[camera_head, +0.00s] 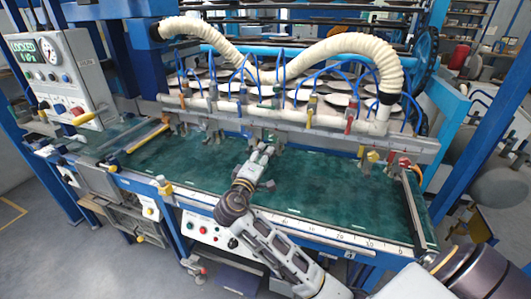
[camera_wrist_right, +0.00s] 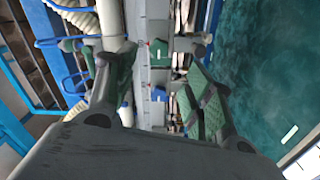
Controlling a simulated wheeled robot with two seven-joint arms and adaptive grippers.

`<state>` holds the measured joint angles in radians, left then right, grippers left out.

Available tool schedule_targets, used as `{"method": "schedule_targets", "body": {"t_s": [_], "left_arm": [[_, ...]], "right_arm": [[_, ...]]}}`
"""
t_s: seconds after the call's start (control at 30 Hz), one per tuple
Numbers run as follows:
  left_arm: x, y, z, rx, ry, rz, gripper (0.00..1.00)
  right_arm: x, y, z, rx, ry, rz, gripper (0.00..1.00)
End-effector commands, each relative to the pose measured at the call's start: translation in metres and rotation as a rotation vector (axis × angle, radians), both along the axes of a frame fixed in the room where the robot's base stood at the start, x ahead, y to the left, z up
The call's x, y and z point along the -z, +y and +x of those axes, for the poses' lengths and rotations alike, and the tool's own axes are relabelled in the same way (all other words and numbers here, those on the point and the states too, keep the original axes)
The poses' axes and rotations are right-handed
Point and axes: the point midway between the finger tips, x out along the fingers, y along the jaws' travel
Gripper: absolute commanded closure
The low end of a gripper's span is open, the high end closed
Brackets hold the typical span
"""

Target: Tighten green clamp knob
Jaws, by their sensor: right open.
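The green clamp knob (camera_wrist_right: 158,53) shows in the right wrist view, on the clamp rail ahead of my fingers. My right gripper (camera_wrist_right: 157,72) is open, with its green-padded fingers to either side of the knob in the picture. I see no contact, and the depth between them is hard to judge. In the head view my right gripper (camera_head: 265,151) reaches over the green bed towards the rail. The knob is too small to make out surely there. My left gripper is not in view.
A blue knob (camera_wrist_right: 158,93) is close to the green one. A cream hose (camera_head: 345,43) arches above. The green bed (camera_head: 330,190) is mostly clear.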

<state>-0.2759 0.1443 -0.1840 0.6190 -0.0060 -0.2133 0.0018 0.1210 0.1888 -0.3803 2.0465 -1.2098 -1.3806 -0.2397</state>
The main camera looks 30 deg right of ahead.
Motion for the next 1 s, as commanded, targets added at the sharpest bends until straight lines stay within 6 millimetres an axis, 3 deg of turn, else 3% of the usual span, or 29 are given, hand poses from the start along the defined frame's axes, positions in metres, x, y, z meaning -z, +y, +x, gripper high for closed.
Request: {"method": "schedule_targets", "body": {"t_s": [0.23,1.0], "left_arm": [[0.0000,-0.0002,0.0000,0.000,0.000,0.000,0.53],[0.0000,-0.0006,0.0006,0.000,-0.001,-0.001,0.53]], "right_arm": [[0.0002,0.0127,-0.0106,0.000,0.000,0.001,0.47],[0.0003,0.0134,-0.0113,0.000,0.000,0.000,0.47]]}}
